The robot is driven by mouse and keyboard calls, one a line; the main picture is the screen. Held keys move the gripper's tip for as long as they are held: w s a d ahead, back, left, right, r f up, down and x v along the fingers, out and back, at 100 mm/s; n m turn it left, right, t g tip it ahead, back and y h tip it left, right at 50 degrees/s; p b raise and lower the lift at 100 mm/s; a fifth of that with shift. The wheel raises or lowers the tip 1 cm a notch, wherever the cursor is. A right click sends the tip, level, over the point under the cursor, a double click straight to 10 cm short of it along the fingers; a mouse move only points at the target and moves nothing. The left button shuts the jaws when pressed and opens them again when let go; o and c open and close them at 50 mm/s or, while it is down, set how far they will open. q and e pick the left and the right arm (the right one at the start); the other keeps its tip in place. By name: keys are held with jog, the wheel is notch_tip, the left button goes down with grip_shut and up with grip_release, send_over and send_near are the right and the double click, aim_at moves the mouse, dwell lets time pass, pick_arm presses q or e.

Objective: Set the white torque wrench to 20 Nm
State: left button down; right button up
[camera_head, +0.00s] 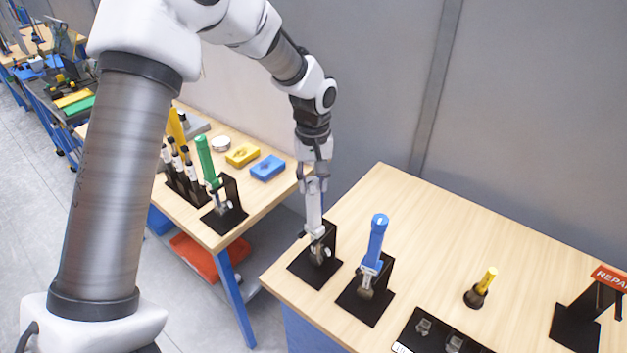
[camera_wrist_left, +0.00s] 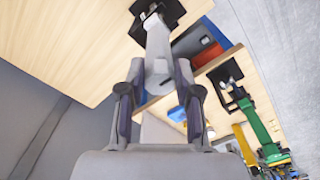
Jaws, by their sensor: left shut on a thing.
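The white torque wrench (camera_head: 313,216) stands upright in its black holder (camera_head: 304,272) at the left end of the right-hand wooden table. My left gripper (camera_head: 314,186) comes down from above and is shut on the top of its handle. In the left wrist view the white wrench (camera_wrist_left: 158,50) runs from between the fingers of my left gripper (camera_wrist_left: 160,92) to the black holder. Its scale and setting cannot be read. My right gripper is in neither view.
A blue wrench (camera_head: 376,240) in its own black holder stands close to the right of the white one. A yellow-handled tool (camera_head: 484,283) and a red sign (camera_head: 609,279) are further right. On the left table stands a green wrench (camera_head: 206,158) near yellow and blue blocks (camera_head: 267,168).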

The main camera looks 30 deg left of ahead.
aim_at(311, 183)
pick_arm(q)
jog(key=shift+f, duration=0.15)
jog(key=c, duration=0.9)
grip_release()
jog(key=shift+c, duration=0.2)
jog(key=shift+o, duration=0.8)
jog(key=shift+a, duration=0.1)
jog(key=shift+w+a, duration=0.1)
notch_tip(311, 183, up, 12)
jog(key=shift+f, duration=0.1)
